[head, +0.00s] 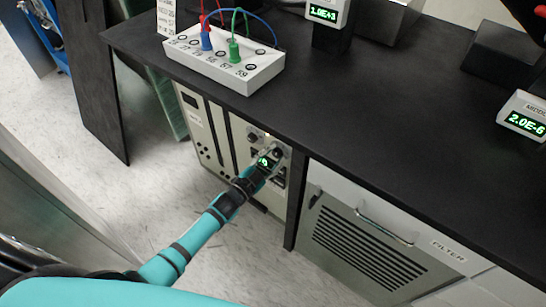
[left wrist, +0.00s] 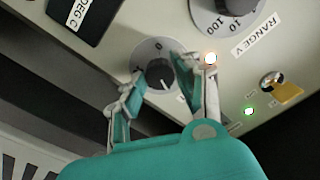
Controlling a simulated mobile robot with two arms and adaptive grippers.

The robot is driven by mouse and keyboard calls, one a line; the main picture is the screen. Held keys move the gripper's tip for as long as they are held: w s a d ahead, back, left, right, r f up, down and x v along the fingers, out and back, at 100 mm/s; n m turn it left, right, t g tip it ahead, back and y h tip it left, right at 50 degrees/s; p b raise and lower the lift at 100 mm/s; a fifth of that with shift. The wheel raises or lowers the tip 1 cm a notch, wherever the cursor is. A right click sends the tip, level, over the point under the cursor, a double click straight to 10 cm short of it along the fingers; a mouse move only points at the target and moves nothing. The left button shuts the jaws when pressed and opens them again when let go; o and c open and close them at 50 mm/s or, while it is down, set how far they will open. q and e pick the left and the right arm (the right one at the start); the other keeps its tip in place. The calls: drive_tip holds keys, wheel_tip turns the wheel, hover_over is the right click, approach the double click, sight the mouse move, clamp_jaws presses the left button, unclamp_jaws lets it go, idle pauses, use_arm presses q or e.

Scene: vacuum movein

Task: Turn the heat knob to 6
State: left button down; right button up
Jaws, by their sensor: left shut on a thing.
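A small dark knob (left wrist: 159,70) on a round grey dial shows in the left wrist view, with a white pointer line facing down. My left gripper (left wrist: 158,82) is shut on this knob, one finger at each side. In the head view my left gripper (head: 272,158) reaches the front panel of the beige cabinet (head: 206,133) under the bench and hides part of it. My right gripper is not in view.
A larger RANGE V knob (left wrist: 228,12), a DEG C display (left wrist: 85,15) and a brass-coloured switch (left wrist: 281,88) are close by on the panel. The black bench top (head: 380,110) overhangs the cabinet. A FILTER drawer (head: 375,245) stands to the right.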

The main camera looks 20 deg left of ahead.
use_arm(q)
drive_tip(key=shift+f+m, duration=0.15)
drive_tip(key=shift+m, duration=0.45)
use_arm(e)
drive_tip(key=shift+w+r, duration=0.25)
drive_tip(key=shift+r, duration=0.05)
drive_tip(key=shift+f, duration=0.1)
use_arm(q)
drive_tip(key=c, duration=0.9)
unclamp_jaws()
drive_tip(key=shift+c, duration=0.2)
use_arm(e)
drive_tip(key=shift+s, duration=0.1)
use_arm(q)
drive_tip(key=v, duration=1.2)
